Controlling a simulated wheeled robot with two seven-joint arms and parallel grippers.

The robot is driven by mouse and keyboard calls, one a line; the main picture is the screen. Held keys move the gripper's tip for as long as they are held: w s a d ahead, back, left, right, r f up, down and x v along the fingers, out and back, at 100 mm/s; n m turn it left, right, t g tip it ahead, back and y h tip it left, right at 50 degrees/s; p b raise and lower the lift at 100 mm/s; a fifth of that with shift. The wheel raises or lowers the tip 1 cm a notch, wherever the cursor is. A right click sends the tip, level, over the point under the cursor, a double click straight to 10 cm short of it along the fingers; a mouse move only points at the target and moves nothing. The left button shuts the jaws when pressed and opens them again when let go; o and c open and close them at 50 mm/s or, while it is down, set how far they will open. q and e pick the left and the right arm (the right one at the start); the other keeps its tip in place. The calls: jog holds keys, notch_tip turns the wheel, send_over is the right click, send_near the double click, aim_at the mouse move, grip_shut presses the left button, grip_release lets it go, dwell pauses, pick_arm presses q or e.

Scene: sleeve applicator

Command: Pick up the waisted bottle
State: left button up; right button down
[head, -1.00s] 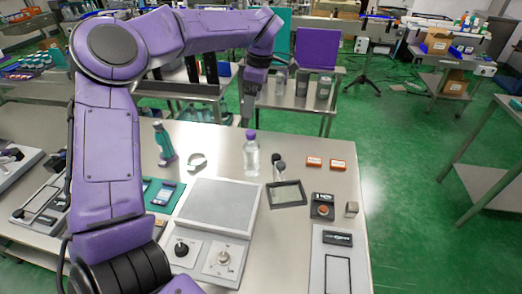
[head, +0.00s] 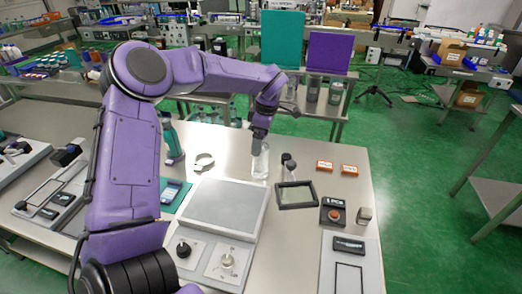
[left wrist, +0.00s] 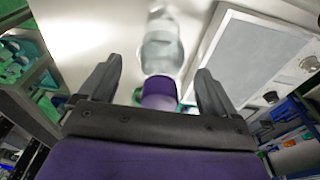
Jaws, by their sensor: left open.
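The waisted bottle (head: 260,164) is clear and stands upright on the pale table in the head view. My left gripper (head: 257,146) is over its top and hides the cap there. In the left wrist view, the bottle (left wrist: 161,45) shows its narrowed clear body and purple cap (left wrist: 159,92). The cap is between the two spread fingers of my left gripper (left wrist: 158,85), with a visible gap on each side. The gripper is open and holds nothing. My right gripper is not in view.
A teal bottle (head: 171,138) and a pale ring-shaped holder (head: 204,162) stand left of the bottle. A grey-topped device (head: 225,205) lies in front.

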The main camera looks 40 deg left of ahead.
pick_arm(q)
jog(key=shift+a+f, duration=0.1)
jog(key=shift+f, duration=0.6)
jog(key=shift+r, duration=0.1)
grip_shut()
